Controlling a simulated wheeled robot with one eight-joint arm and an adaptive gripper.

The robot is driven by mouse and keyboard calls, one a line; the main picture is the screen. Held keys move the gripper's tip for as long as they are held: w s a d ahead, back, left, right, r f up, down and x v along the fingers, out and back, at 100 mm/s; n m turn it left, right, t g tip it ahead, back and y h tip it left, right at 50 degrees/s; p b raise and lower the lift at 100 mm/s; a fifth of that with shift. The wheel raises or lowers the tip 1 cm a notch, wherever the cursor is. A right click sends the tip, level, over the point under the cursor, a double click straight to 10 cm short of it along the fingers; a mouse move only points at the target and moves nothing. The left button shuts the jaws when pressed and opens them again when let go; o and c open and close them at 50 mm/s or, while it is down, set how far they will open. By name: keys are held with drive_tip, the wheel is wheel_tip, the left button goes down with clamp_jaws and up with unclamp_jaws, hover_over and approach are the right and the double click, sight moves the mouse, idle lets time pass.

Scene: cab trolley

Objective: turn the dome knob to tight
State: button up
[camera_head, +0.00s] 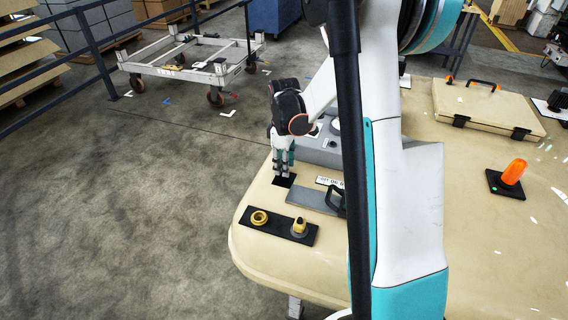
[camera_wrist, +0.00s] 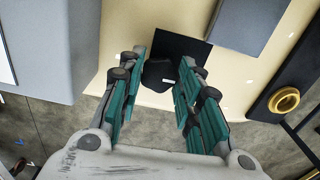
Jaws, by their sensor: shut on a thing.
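The dome knob (camera_wrist: 156,72) is dark and rounded, with a small white mark on its near side. It sits on a black square plate (camera_wrist: 178,46), which also shows in the head view (camera_head: 284,182). My gripper (camera_wrist: 162,62) points down over the plate, its teal-sided fingers on either side of the knob and shut on it. In the head view, my gripper (camera_head: 283,172) hides the knob. I cannot read any tight marking in either view.
A grey flat plate (camera_head: 308,201) with a black handle and a grey box (camera_head: 318,153) stand close. Open floor lies left.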

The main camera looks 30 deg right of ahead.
drive_tip(key=m, duration=0.4)
drive_tip(key=shift+b, duration=0.35)
drive_tip(key=m, duration=0.4)
drive_tip(key=shift+a+m+b, duration=0.1)
drive_tip(key=shift+m+b, duration=0.2)
drive_tip(key=shift+m, duration=0.1)
drive_tip(key=m, duration=0.4)
drive_tip(key=shift+a+m, duration=0.1)
drive_tip(key=shift+m, duration=0.2)
drive_tip(key=m, duration=0.4)
drive_tip(key=shift+m+b, duration=0.3)
drive_tip(key=shift+b, duration=0.05)
drive_tip(key=o, duration=1.1)
